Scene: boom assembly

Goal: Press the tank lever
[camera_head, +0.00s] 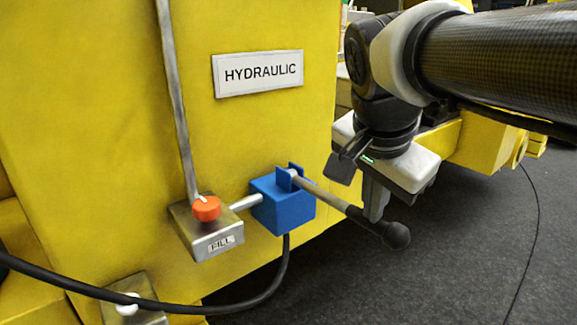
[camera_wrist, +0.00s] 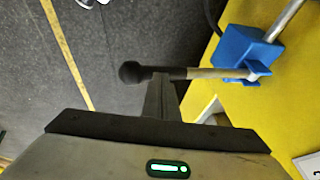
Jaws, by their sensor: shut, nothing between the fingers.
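The tank lever (camera_head: 335,199) is a grey rod with a black grip and ball end. It sticks out from a blue block (camera_head: 282,212) on the yellow panel and slopes down to the right. In the wrist view the lever (camera_wrist: 205,73) lies across the picture, its black ball end pointing left. My gripper (camera_head: 373,217) is shut and empty, pointing down at the lever near its black grip. In the wrist view my gripper's fingertips (camera_wrist: 160,80) meet the black grip's edge; I cannot tell if they touch it.
A metal FILL box (camera_head: 208,236) with an orange knob (camera_head: 206,208) sits left of the blue block, joined by a short pipe. A HYDRAULIC label (camera_head: 258,74) is on the yellow panel (camera_head: 100,120). A black hose (camera_head: 180,307) runs below. Dark floor (camera_head: 460,235) is open at the right.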

